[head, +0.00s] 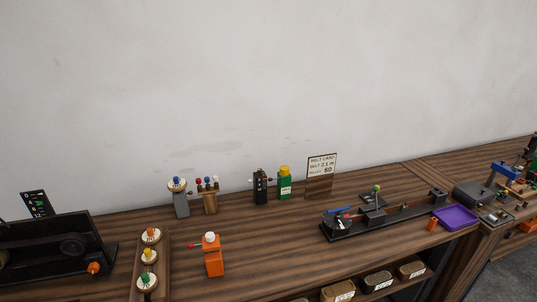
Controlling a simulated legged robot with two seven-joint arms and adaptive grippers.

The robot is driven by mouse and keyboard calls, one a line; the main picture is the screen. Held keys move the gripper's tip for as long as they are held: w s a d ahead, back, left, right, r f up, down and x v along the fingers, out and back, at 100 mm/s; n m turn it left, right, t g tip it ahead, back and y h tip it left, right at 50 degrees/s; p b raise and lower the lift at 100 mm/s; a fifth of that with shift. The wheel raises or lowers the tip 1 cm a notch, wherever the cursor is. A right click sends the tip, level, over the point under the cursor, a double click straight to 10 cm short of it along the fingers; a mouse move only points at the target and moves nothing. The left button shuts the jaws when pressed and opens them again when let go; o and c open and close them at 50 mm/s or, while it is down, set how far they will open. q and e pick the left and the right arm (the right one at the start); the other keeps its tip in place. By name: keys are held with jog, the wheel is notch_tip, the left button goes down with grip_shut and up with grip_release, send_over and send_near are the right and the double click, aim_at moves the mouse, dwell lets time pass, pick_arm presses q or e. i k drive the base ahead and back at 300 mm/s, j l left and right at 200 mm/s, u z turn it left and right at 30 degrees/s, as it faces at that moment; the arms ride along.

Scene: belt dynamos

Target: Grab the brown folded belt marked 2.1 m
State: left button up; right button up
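Three folded belt-like bundles with white labels lie on the shelf under the bench, at the bottom of the head view. The left one (338,291) is brown and partly cut off by the frame edge. The middle one (376,280) looks darker. The right one (411,268) is brown. The labels are too small to read, so I cannot tell which is marked 2.1 m. A card (322,166) standing on the bench appears to read "BELT 2.1 m" and 60. Neither of my grippers is in view.
The wooden bench (280,240) overhangs the shelf. On it stand a black rail device (385,216), a purple tray (455,216), a green-and-yellow block (285,184), an orange block (213,260) and a rack of knobs (165,265). A black machine (55,245) stands at left.

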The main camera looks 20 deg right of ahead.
aim_at(411, 270)
jog(key=k+l+z, duration=0.1)
jog(key=l, duration=0.3)
jog(key=k+l, duration=0.25)
jog(key=l, duration=0.15)
jog(key=k+l+z, duration=0.15)
jog(key=l, duration=0.25)
jog(key=k+l+z, duration=0.1)
jog(key=l, duration=0.3)
jog(key=k+l, duration=0.15)
jog(key=l, duration=0.3)
jog(key=k+l+z, duration=0.15)
jog(key=l, duration=0.25)
